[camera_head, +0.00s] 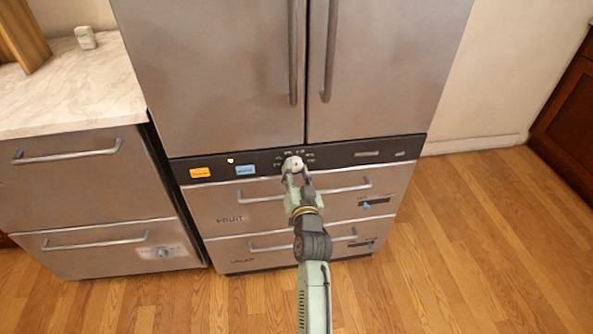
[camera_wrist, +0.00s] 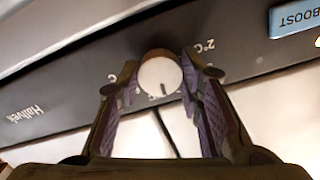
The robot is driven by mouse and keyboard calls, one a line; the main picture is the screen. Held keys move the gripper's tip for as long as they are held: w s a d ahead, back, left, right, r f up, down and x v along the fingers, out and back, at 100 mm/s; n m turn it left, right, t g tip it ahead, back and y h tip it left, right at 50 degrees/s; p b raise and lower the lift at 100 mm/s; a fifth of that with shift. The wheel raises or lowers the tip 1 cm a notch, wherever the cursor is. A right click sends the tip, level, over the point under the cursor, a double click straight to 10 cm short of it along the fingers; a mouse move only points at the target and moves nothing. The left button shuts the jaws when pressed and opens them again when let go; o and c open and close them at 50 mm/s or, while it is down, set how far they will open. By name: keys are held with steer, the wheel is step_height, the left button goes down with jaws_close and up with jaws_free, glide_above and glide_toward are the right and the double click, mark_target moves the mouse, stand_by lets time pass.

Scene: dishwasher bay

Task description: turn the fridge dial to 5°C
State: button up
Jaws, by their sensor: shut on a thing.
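The fridge dial (camera_head: 292,163) is a round white knob on the dark control strip (camera_head: 335,156) below the fridge doors. In the wrist view the dial (camera_wrist: 158,76) faces me with a dark pointer line at its lower edge, pointing down in that picture. My gripper (camera_head: 296,170) reaches up to the dial from the front. In the wrist view my gripper (camera_wrist: 160,80) has one finger on each side of the dial and is shut on it. One upside-down label seems to read 2°C (camera_wrist: 207,46). Other labels around the dial are partly hidden or too small to read.
An orange button (camera_head: 200,173), a small yellow light (camera_head: 230,161) and a blue button (camera_head: 245,169) sit left of the dial. The blue BOOST button shows in the wrist view (camera_wrist: 295,18). A drawer handle (camera_head: 345,188) runs below the strip. Floor at right is clear.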

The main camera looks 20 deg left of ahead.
steer(key=shift+m+p, duration=0.4)
steer(key=shift+m, duration=0.9)
steer(key=o, duration=1.2)
steer(key=shift+c, duration=0.2)
steer(key=v, duration=0.7)
steer(key=shift+s, duration=0.25)
